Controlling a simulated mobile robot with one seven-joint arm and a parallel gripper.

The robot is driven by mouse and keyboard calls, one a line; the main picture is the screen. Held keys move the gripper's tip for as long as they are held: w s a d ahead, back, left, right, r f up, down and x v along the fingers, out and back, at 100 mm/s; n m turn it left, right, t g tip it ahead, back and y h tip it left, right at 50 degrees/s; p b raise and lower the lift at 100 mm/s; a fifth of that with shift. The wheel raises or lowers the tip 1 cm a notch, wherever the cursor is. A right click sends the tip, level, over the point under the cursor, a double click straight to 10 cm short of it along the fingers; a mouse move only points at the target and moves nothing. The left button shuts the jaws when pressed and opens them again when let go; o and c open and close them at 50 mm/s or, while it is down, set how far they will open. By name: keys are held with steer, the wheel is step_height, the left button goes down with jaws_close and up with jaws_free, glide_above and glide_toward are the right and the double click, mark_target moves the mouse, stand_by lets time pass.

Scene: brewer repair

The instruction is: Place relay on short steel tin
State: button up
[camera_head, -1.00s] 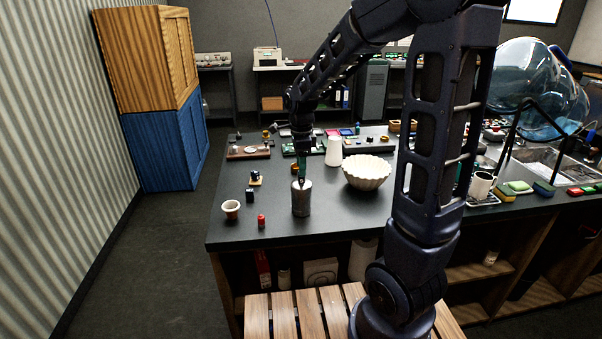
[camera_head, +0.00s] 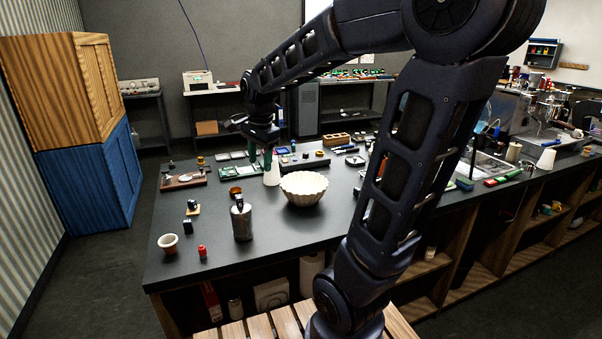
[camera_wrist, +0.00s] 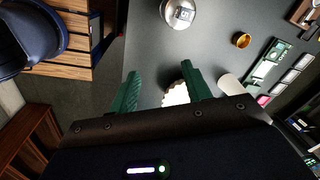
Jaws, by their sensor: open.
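The short steel tin (camera_head: 242,226) stands upright on the dark counter, left of the white fluted bowl. A small dark block, seemingly the relay (camera_head: 239,201), sits on top of it. The tin also shows at the top of the wrist view (camera_wrist: 178,20), with a small pale-and-dark item on its lid (camera_wrist: 184,13). My gripper (camera_head: 264,160) is above and behind the tin, apart from it. In the wrist view its green fingers (camera_wrist: 160,86) are spread with nothing held between them.
The white fluted bowl (camera_head: 304,190) stands close right of the tin, with a white cone (camera_head: 271,173) behind it. A small cup (camera_head: 168,244), a red cylinder (camera_head: 202,251) and a dark block (camera_head: 188,227) stand left of the tin. Bare counter lies in front of the bowl.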

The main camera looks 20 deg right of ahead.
steer(key=s+d+n+t, duration=0.3)
steer(key=s+d+n, duration=0.6)
steer(key=s+n, duration=0.3)
steer(key=shift+s+d, duration=0.2)
steer(key=shift+s, duration=0.65)
